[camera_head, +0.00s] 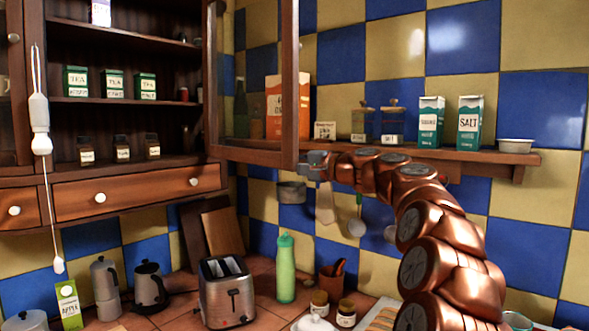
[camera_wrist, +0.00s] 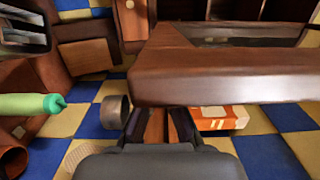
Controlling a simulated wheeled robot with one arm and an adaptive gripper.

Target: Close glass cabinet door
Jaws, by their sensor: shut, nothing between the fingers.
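The glass cabinet door (camera_head: 289,80) stands open, swung out from the dark wooden cabinet (camera_head: 125,45) at its right side. Shelves with several tea tins and jars show inside. In the wrist view the door's wooden frame (camera_wrist: 235,78) spans the upper right, close in front of my fingers. My gripper (camera_head: 312,165) is at the lower corner of the door's free edge, shut and empty. Its fingers (camera_wrist: 160,125) show at the bottom of the wrist view, right by the frame. I cannot tell whether they touch it.
A wall shelf (camera_head: 430,153) with cartons and jars runs to the right behind my arm. Pans and utensils hang under it. Below, a toaster (camera_head: 227,292), a green bottle (camera_head: 286,270) and small jars stand on the counter. A white fly-swatter-like item (camera_head: 40,125) hangs at the left.

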